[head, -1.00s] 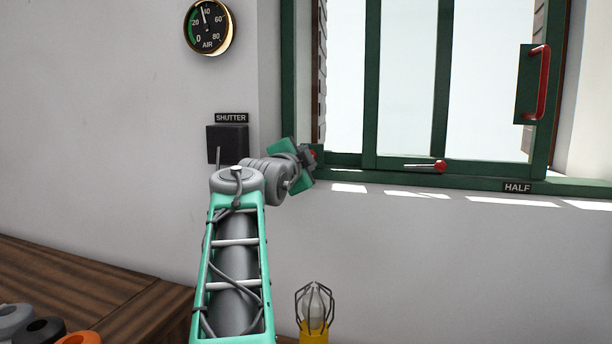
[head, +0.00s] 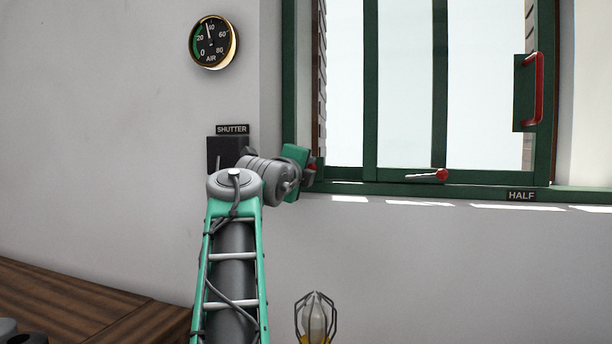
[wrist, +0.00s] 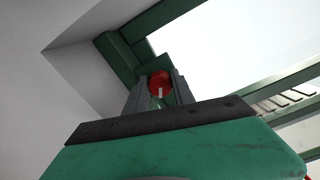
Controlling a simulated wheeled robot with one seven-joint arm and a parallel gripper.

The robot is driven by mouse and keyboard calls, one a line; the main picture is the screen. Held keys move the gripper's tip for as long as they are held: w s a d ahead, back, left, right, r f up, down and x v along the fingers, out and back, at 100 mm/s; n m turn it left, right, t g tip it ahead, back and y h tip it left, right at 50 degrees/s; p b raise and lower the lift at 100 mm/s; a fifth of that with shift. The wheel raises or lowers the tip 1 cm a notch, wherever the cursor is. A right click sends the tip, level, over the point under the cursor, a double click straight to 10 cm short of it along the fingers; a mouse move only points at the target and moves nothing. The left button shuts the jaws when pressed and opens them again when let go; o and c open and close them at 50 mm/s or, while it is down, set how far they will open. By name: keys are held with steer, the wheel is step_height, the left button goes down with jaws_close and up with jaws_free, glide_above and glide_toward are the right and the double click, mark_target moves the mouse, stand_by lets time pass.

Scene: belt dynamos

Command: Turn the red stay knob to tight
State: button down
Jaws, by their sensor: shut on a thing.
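The red stay knob (wrist: 160,78) sits at the lower left corner of the green window frame. In the wrist view it is between the two dark fingers of my gripper (wrist: 159,88), which is shut on it. A short white mark shows on the knob's near face, pointing down in that view. In the head view my gripper (head: 309,173) is at the same frame corner. Only a sliver of red shows there, and my gripper hides the rest of the knob. Any tight or loose marking on the knob's mount cannot be seen.
A lever with a red ball (head: 441,175) lies on the sill rail, left of the HALF label (head: 521,196). A red handle (head: 538,88) is on the right sash. A SHUTTER box (head: 222,153) and AIR gauge (head: 213,42) are on the wall. A caged lamp (head: 316,318) stands below.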

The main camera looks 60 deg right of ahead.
stand_by(0.4)
steer(key=c, duration=1.1)
jaws_free()
steer(key=shift+o, duration=0.2)
steer(key=s+a+b, duration=0.1)
steer(key=a, duration=0.6)
steer(key=shift+a, duration=0.35)
steer(key=shift+s, duration=0.15)
